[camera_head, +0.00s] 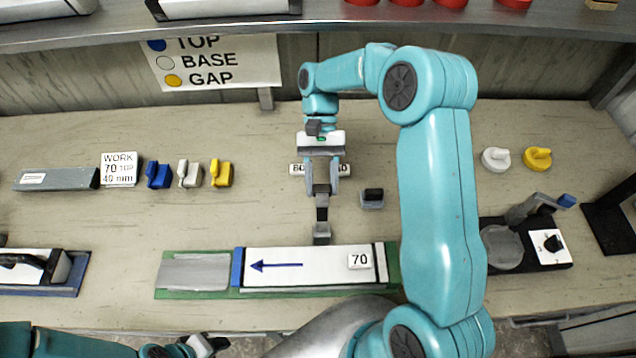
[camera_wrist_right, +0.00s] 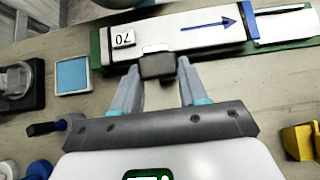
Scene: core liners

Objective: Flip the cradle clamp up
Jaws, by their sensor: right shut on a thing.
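The cradle (camera_head: 170,293) is a green tray holding a white core liner (camera_head: 310,262) marked 70, with a blue arrow and a blue left end. The cradle clamp (camera_head: 321,213), a dark arm with a grey end block, is at the cradle's back edge. It also shows in the right wrist view as a dark block (camera_wrist_right: 158,66) beside the liner. My right gripper (camera_head: 321,188) is shut on the clamp's arm, with its fingers on either side. The exact contact is partly hidden. My left gripper (camera_head: 205,345) is low at the bottom edge, and its jaws are unclear.
A small grey block with a black top (camera_head: 372,198) lies right of my right gripper. Blue, white and yellow clips (camera_head: 190,174) stand back left. White and yellow caps (camera_head: 516,158) lie back right.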

